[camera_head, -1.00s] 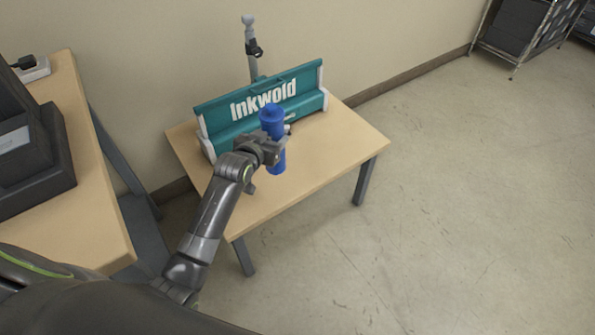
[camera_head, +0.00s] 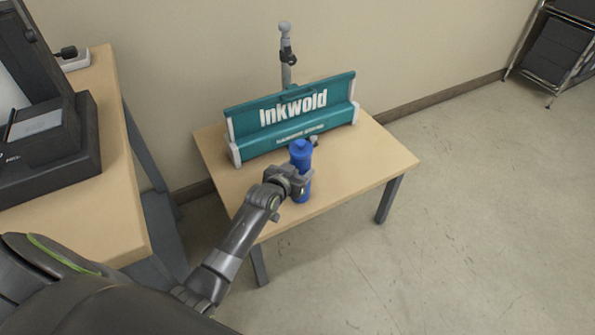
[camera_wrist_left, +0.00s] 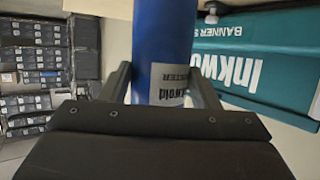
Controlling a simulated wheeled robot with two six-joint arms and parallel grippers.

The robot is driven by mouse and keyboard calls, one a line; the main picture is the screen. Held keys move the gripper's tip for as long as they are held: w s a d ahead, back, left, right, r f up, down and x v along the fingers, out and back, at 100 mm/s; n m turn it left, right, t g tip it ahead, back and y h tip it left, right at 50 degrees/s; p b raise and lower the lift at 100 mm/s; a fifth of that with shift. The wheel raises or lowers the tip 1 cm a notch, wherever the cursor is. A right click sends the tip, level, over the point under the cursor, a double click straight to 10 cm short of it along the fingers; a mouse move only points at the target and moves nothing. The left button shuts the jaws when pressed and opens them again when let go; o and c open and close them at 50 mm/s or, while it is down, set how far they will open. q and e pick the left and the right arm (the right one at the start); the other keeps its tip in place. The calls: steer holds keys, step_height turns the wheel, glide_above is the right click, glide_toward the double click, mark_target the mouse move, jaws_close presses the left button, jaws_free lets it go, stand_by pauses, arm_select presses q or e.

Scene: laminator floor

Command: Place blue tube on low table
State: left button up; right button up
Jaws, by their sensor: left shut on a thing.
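The blue tube (camera_head: 301,157) is upright at the low table (camera_head: 372,168), in front of the teal banner case. My left gripper (camera_head: 300,181) is shut on the tube around its middle. The tube's lower end shows below the fingers, over the front part of the tabletop; I cannot tell whether it touches the wood. In the left wrist view the blue tube (camera_wrist_left: 163,45) stands between the two fingers, with a white label partly hidden by the gripper. My right gripper is not in view.
A teal Inkwold banner case (camera_head: 292,112) takes up the back of the low table, with a grey pole (camera_head: 286,60) behind it. A higher table (camera_head: 85,210) with a dark machine (camera_head: 45,145) is at left. The tabletop's right side is clear.

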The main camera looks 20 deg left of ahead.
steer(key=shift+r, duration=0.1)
arm_select(q)
steer(key=o, duration=1.3)
steer(key=shift+s+r, duration=0.1)
steer(key=shift+r, duration=0.05)
steer(key=p+v, duration=0.2)
steer(key=v, duration=0.9)
steer(key=shift+s+r, duration=0.1)
steer(key=shift+s, duration=0.3)
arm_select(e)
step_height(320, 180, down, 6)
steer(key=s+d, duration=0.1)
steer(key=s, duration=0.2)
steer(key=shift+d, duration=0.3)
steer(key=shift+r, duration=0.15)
